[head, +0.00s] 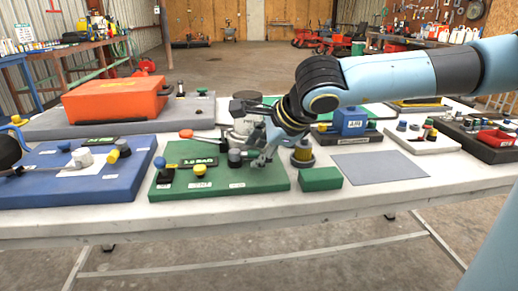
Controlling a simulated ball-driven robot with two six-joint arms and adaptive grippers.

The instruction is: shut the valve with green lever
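My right arm comes in from the right, and its gripper (261,162) points down at the right part of the green board (222,182). The fingers are small and overlap the fittings behind them, so I cannot tell whether they are open or touching anything. A dark grey knob (235,158) stands just left of the fingers. A brass-coloured round fitting (302,155) stands to their right. I cannot clearly make out a valve with a green lever; the gripper and wrist hide part of this area. My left gripper is not clearly visible; only a dark part shows at the left edge.
The green board also carries a yellow knob (200,170) and an orange knob (186,134). A blue board (75,187) lies left, an orange case (115,100) behind it. A green block (320,179) and grey mat (380,168) lie right. The table's (300,212) front strip is clear.

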